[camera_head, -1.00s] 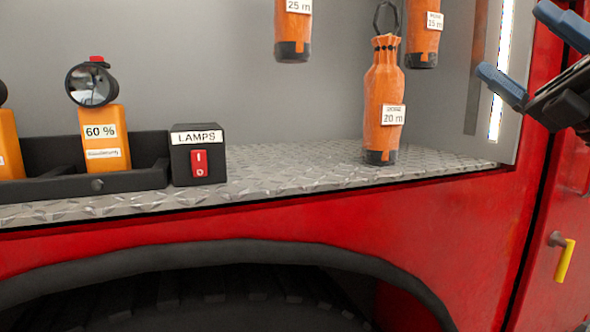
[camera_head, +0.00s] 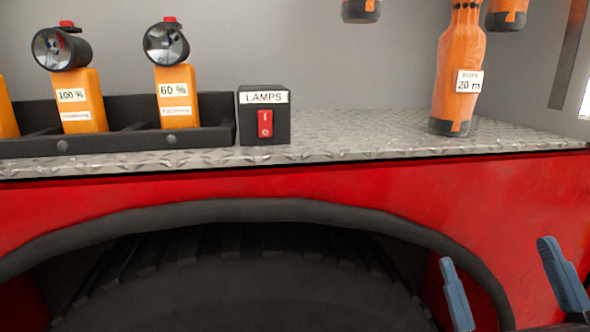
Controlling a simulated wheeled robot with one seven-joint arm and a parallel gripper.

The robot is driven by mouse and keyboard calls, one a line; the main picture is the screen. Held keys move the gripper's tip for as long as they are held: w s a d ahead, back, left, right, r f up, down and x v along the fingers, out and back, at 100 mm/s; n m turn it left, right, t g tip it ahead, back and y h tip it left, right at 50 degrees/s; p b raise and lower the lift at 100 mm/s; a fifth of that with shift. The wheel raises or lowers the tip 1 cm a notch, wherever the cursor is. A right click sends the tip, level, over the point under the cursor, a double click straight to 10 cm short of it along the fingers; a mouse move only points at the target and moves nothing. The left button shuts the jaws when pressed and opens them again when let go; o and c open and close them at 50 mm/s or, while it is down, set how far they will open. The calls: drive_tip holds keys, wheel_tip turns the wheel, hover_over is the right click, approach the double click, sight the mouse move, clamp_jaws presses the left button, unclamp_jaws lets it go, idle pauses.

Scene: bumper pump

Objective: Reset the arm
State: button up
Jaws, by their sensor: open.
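My gripper (camera_head: 508,285) is at the lower right, in front of the red side panel and beside the wheel arch. Its two blue-grey fingers point up and stand apart, with nothing between them. The rest of my arm is mostly cut off by the bottom edge of the picture.
A diamond-plate shelf (camera_head: 350,137) runs above the wheel arch (camera_head: 270,210). On it stand an orange 20 m bag (camera_head: 458,70), a black LAMPS switch box (camera_head: 264,115) and a black tray (camera_head: 120,143) with orange lamps (camera_head: 178,85). Two orange bags hang above. The red panel (camera_head: 420,185) is clear.

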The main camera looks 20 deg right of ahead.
drive_tip(key=s+a+f+m+g+y, duration=0.1)
drive_tip(key=s+a+f+g+y, duration=0.2)
drive_tip(key=s+f, duration=0.6)
drive_tip(key=s+a+f+m+g+y, duration=0.1)
drive_tip(key=s+a+f+g+y, duration=0.2)
drive_tip(key=s+a+f+g, duration=0.4)
drive_tip(key=shift+s+f+g, duration=0.3)
drive_tip(key=shift+s+f, duration=1.1)
drive_tip(key=shift+s, duration=0.5)
drive_tip(key=shift+c, duration=0.3)
